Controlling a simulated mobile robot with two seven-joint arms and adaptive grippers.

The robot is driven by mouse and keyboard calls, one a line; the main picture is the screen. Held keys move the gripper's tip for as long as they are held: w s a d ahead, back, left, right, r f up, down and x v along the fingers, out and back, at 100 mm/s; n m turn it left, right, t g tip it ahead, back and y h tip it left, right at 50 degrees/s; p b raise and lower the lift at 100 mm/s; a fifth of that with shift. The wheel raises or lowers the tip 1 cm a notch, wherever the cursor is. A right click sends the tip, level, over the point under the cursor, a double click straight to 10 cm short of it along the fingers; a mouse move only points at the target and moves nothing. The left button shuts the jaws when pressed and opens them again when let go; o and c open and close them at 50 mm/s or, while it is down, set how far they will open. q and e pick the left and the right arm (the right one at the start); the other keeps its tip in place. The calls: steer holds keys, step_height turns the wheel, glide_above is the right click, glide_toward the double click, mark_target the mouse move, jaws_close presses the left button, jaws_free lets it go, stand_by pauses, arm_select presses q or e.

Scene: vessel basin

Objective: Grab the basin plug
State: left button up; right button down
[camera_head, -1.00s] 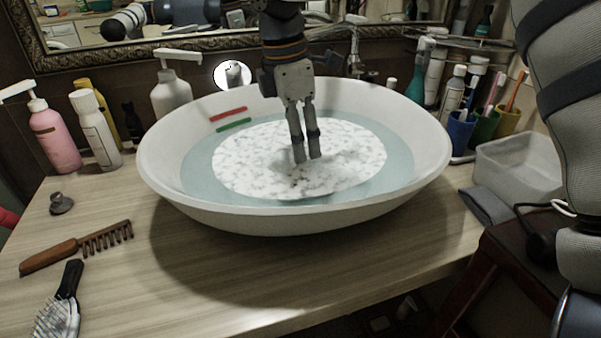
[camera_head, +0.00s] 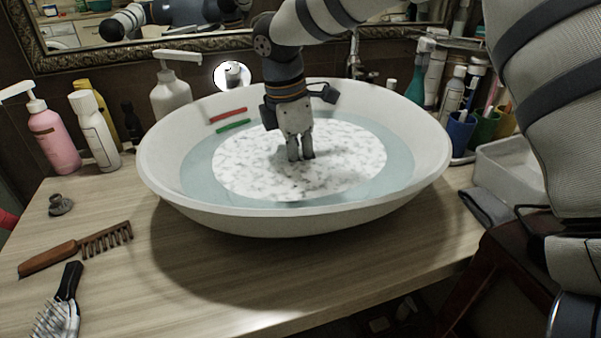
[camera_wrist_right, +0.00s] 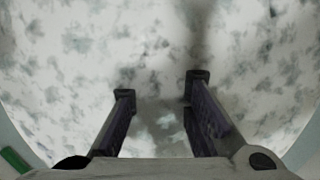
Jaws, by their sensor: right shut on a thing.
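The white vessel basin (camera_head: 160,185) stands on the wooden counter, holding bluish water with a round patch of white speckled foam (camera_head: 345,165). My right gripper (camera_head: 301,157) points straight down into the middle of the basin, its fingertips sunk in the foam. In the right wrist view the two fingers (camera_wrist_right: 160,88) stand some way apart with foam around them. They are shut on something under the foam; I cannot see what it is. No basin plug shows inside the basin. A small grey stopper-like piece (camera_head: 60,205) lies on the counter at the left. My left gripper is not in view.
A wooden comb (camera_head: 75,248) and a hairbrush (camera_head: 58,305) lie front left. Bottles, including a pink one (camera_head: 54,138), stand behind. Red (camera_head: 228,114) and green (camera_head: 233,126) strips mark the basin's inner wall.

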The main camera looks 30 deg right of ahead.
steer(key=shift+r, duration=0.1)
steer(key=shift+r, duration=0.3)
steer(key=r, duration=0.3)
steer(key=shift+s+a+r, duration=0.2)
steer(key=shift+s+r, duration=0.1)
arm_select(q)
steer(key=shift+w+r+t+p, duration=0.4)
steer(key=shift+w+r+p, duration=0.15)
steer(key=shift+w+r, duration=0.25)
arm_select(e)
steer(key=s+a+r, duration=0.6)
steer(key=s+r, duration=0.4)
steer(key=s, duration=0.2)
steer(key=shift+s+a+r, duration=0.15)
steer(key=shift+s, duration=0.05)
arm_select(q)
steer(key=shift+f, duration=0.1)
